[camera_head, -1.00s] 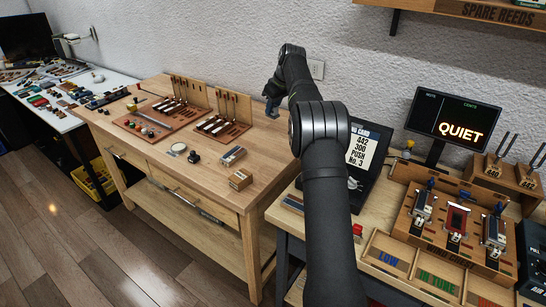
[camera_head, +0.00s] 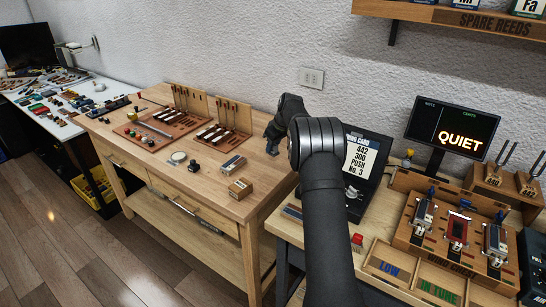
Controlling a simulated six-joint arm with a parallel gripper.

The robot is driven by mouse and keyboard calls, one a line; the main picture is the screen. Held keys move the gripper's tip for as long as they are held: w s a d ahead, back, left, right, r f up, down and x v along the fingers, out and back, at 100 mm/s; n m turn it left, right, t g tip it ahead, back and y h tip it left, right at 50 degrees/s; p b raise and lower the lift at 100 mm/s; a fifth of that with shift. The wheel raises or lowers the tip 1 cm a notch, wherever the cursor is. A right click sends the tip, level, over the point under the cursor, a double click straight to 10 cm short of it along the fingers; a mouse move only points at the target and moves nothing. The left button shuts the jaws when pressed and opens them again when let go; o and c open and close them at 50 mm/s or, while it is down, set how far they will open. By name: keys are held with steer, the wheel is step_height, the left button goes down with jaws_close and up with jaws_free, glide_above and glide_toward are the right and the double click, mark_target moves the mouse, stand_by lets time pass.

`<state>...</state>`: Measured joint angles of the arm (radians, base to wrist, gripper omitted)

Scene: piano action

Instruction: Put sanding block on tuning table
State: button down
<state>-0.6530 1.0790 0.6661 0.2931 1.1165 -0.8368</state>
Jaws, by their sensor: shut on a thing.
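My gripper (camera_head: 272,146) is over the right end of the wooden workbench, left of the black-screened device. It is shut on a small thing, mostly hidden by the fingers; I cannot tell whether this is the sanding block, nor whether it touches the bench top. I cannot pick out the sanding block with certainty elsewhere. The table that I take for the tuning table (camera_head: 283,228) stands at the right, with wooden trays marked LOW (camera_head: 386,266) and IN TUNE (camera_head: 438,290). My arm covers part of its left side.
Two small boxes (camera_head: 240,187) (camera_head: 233,164) stand on the workbench (camera_head: 205,191) left of my gripper. Tool racks (camera_head: 215,135) are behind them. The device (camera_head: 371,172) and a QUIET display (camera_head: 452,128) stand on the right table. A red button (camera_head: 357,239) is beside my arm.

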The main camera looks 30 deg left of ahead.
mark_target(273, 156)
step_height(273, 156, down, 5)
steer(key=shift+f, duration=0.1)
steer(key=shift+f, duration=0.1)
steer(key=c, duration=1.2)
jaws_free()
steer(key=v, duration=1.6)
steer(key=shift+d, duration=0.35)
steer(key=shift+o, duration=0.4)
steer(key=shift+d+r, duration=0.2)
steer(key=shift+r, duration=0.3)
